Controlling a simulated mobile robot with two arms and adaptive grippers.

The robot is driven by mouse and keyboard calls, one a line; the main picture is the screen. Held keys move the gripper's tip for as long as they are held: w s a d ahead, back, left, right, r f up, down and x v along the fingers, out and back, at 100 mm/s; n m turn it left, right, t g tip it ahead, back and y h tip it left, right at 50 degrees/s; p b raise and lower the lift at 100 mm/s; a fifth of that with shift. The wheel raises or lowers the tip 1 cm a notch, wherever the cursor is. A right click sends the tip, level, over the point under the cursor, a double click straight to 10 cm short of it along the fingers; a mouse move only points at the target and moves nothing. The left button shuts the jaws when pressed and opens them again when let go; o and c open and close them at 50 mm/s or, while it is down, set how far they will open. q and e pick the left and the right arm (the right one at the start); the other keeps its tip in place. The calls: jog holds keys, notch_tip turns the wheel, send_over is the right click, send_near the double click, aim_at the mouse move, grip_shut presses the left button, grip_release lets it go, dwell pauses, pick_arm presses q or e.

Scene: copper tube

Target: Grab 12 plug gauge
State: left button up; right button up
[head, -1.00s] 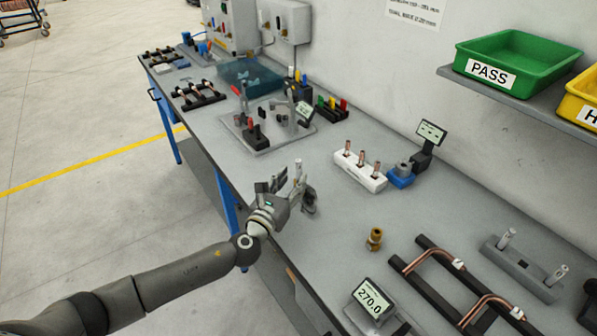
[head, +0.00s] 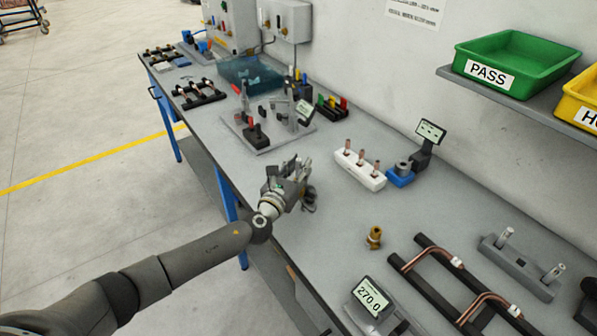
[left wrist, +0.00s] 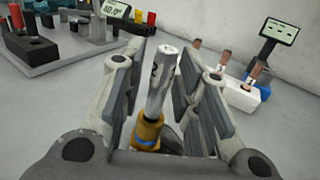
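A plug gauge (left wrist: 160,82) with a silver pin and a yellow-orange collar shows in the left wrist view. It stands slightly tilted in the picture, between the two fingers of my left gripper (left wrist: 157,85). The fingers are spread, with a gap visible on each side of the pin; I see no clear grip. The gauge's lower end is hidden behind the gripper body. In the head view my left gripper (head: 304,188) is low over the bench's middle and hides most of the gauge. No size mark is readable. My right gripper is out of view.
A white block (head: 357,171) with copper pieces and a blue device (head: 401,177) stand right of my gripper. A brass fitting (head: 375,238), a display (head: 371,298), black rails (head: 432,291) and a two-pin grey holder (head: 520,266) are nearer. A grey fixture plate (head: 262,146) lies beyond.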

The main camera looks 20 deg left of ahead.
pick_arm(q)
grip_shut()
jog(key=shift+r, duration=0.1)
